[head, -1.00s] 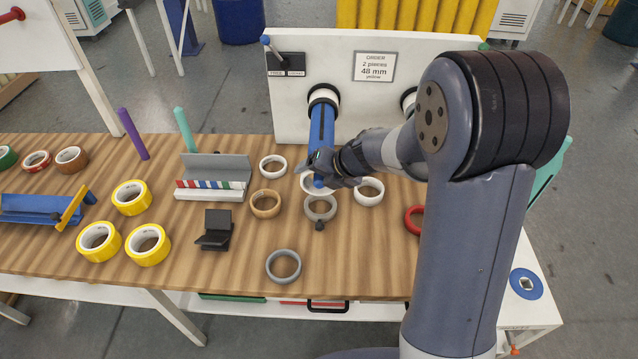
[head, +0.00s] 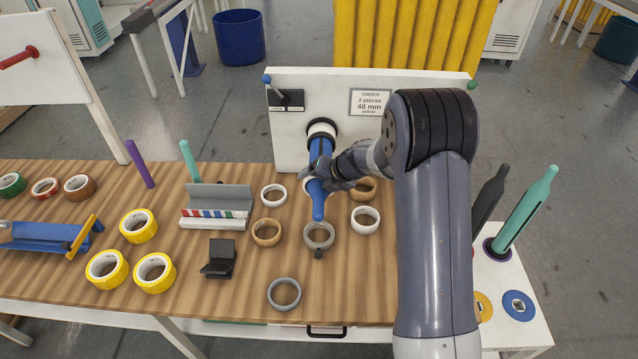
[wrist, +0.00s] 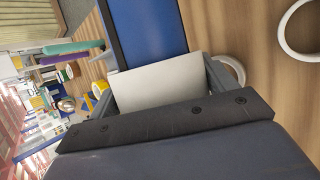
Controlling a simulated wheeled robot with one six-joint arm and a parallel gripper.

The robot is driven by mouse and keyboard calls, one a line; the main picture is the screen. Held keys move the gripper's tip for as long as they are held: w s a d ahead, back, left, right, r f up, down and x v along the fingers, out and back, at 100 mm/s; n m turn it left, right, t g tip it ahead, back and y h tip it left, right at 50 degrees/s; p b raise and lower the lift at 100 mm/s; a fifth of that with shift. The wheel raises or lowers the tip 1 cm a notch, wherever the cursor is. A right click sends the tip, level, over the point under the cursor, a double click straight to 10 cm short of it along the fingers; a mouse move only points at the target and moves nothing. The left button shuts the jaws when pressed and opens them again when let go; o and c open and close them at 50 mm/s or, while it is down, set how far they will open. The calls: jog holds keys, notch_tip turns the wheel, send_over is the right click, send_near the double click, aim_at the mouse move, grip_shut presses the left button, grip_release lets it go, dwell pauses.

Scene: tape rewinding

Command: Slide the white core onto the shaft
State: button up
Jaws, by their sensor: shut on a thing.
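The blue shaft (head: 318,205) sticks out from the upright white panel toward me, its free end over the table. My gripper (head: 318,174) is at the shaft, partway along it, shut on the white core (wrist: 163,84). In the wrist view the pale core fills the space between my two fingers, and the blue shaft (wrist: 148,30) runs out from it. In the head view only a small white part of the core shows by my fingers. The core appears to be around the shaft, with the free end showing past it.
A grey ring (head: 318,236) lies under the shaft's free end. White rings (head: 365,220) (head: 273,195) and tan rings (head: 267,233) lie nearby. Yellow tape rolls (head: 154,273) and a black stand (head: 220,258) are to the left. An order card (head: 370,101) is on the panel.

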jog(key=w, duration=0.2)
jog(key=shift+w, duration=0.35)
jog(key=shift+w+d, duration=0.2)
jog(key=shift+w, duration=4.35)
jog(key=shift+w, duration=0.1)
jog(key=shift+w, duration=0.1)
jog(key=shift+w, duration=0.35)
jog(key=shift+f, duration=0.1)
jog(key=o, duration=0.9)
jog(key=shift+o, duration=0.2)
